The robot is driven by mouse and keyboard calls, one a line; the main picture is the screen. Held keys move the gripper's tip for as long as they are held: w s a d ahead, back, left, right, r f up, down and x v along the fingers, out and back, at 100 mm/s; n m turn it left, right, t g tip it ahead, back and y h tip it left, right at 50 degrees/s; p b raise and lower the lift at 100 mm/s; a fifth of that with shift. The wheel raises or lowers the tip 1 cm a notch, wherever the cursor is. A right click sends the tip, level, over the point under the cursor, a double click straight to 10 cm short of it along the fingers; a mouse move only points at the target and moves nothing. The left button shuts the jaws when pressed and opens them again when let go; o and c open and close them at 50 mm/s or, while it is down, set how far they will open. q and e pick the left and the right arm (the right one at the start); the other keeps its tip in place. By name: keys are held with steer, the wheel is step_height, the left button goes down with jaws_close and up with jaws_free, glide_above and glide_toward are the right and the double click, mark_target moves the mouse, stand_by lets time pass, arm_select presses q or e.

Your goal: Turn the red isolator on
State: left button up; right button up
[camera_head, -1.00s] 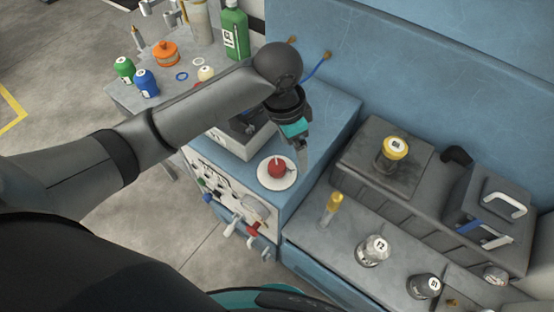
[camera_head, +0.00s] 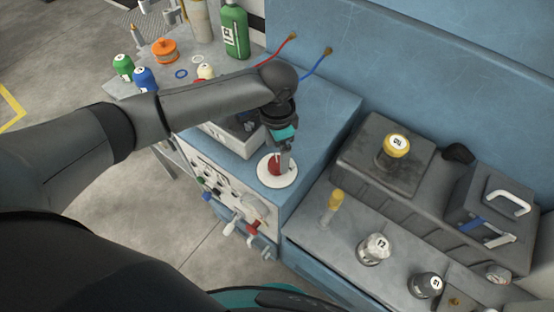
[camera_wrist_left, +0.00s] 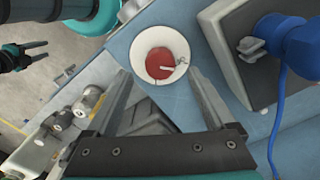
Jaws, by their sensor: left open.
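The red isolator is a round red knob (camera_head: 273,168) on a white disc (camera_head: 291,178), set on top of the blue cabinet. In the left wrist view the knob (camera_wrist_left: 158,66) carries a pale pointer mark towards its right, with small lettering on the disc. My left gripper (camera_head: 284,160) is at the knob and hides part of it in the head view.
A grey box (camera_head: 230,135) stands close to the disc; a blue plug and cable (camera_wrist_left: 284,85) show there in the wrist view. Levers (camera_head: 232,225) stick out from the cabinet's front panel. A dark tank with a yellow cap (camera_head: 397,146) stands to the right.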

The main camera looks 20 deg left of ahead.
mark_target(277, 162)
arm_select(q)
steer(key=shift+f, duration=2.2)
steer(key=c, duration=1.4)
